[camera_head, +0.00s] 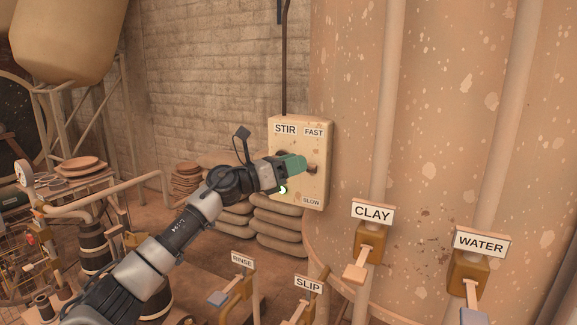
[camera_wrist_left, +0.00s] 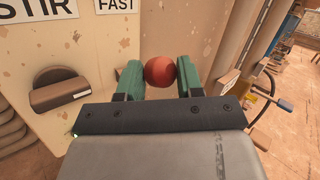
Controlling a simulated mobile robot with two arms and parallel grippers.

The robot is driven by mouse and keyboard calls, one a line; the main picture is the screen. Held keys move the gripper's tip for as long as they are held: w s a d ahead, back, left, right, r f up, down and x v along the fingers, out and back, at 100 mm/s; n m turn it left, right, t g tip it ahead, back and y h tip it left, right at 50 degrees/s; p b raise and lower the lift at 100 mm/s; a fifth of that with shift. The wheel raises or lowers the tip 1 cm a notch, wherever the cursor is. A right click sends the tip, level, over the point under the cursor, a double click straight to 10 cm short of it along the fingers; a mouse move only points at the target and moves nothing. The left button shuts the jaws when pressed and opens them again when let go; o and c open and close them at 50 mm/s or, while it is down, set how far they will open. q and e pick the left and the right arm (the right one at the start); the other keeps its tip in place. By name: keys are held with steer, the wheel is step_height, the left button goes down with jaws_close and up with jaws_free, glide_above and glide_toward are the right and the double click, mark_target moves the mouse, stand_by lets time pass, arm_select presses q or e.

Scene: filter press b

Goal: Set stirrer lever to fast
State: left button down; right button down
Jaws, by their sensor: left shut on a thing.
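The stirrer box (camera_head: 288,135) is a cream, worn panel on the wall side of the big tank. It reads STIR and FAST at the top, and SLOW at the lower right. My left gripper (camera_head: 300,165) is in front of it, at a height between FAST and SLOW. In the left wrist view its green fingers are shut on the lever's round red knob (camera_wrist_left: 159,71). The lever's arm is mostly hidden by the gripper. My right gripper is not in view.
Levers labelled CLAY (camera_head: 372,212), WATER (camera_head: 481,243), SLIP (camera_head: 308,286) and RINSE (camera_head: 242,260) stand lower and to the right of my left arm or near it. Stacked sacks (camera_head: 280,225) lie below the box. The spotted tank (camera_head: 430,130) fills the right.

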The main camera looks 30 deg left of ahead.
arm_select(q)
steer(key=shift+d+r, duration=0.15)
steer(key=shift+d, duration=0.1)
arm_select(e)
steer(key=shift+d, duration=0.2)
arm_select(q)
steer(key=c, duration=1.1)
jaws_free()
steer(key=shift+c, duration=0.2)
steer(key=o, duration=0.4)
steer(key=shift+w+d, duration=0.15)
steer(key=shift+d, duration=0.05)
steer(key=shift+w+f, duration=0.2)
steer(key=shift+f, duration=0.1)
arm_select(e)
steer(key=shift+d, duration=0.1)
arm_select(q)
steer(key=shift+d, duration=0.1)
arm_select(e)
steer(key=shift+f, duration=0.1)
